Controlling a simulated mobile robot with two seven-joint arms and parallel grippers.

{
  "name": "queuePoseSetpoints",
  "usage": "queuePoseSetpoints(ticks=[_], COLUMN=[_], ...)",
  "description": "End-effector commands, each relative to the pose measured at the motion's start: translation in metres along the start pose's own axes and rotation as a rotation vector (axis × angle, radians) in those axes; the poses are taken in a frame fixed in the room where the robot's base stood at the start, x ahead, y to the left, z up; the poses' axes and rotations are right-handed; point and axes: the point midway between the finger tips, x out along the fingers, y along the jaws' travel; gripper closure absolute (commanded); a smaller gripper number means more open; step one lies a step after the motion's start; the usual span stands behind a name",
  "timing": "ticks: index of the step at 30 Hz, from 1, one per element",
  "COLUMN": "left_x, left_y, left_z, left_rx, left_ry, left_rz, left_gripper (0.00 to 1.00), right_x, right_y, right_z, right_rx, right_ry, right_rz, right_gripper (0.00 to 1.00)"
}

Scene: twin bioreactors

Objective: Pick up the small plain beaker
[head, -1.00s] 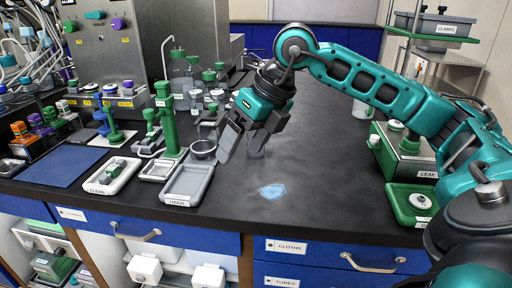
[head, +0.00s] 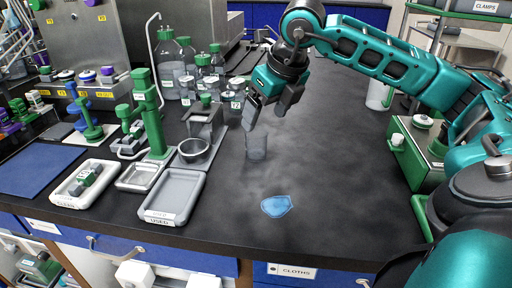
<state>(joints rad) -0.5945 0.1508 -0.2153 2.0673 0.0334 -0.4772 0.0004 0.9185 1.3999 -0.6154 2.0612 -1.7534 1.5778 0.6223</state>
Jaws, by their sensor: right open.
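A small clear plain beaker (head: 256,148) stands upright on the dark bench top, just behind the blue cloth patch. It is see-through and faint against the black surface. My right gripper (head: 266,118) points down above and slightly behind the beaker in the picture. Its fingers are apart with nothing seen between them. The left fingertip shows close to the beaker's rim; I cannot tell whether they touch. My left gripper is not in view.
A grey tray marked USED (head: 174,196) and a metal bowl (head: 194,151) lie left of the beaker. Green-capped bottles (head: 174,70) stand behind. A blue patch (head: 276,206) lies in front. A green box (head: 413,150) stands right. Bench between is clear.

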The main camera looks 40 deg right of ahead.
Motion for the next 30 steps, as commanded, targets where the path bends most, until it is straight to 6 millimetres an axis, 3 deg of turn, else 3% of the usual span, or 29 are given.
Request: queuePoseSetpoints(ticks=[3,10,18,27,30], left_x=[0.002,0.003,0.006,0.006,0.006], left_y=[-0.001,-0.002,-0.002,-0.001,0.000], left_z=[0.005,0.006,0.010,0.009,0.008], left_rx=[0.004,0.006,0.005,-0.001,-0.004], left_ry=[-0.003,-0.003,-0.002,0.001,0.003], left_rz=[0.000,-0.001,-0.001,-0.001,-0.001], left_gripper=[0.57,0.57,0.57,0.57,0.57], right_x=[0.019,0.036,0.074,0.080,0.080], right_y=[0.000,-0.001,-0.004,-0.004,-0.004], right_z=[0.000,0.002,0.009,0.010,0.010], right_rx=[0.001,0.001,0.001,0.000,0.000], right_ry=[0.002,0.001,0.001,-0.001,-0.001], right_rz=[0.001,0.002,0.001,0.001,0.000], right_gripper=[0.19,0.19,0.19,0.19,0.26])
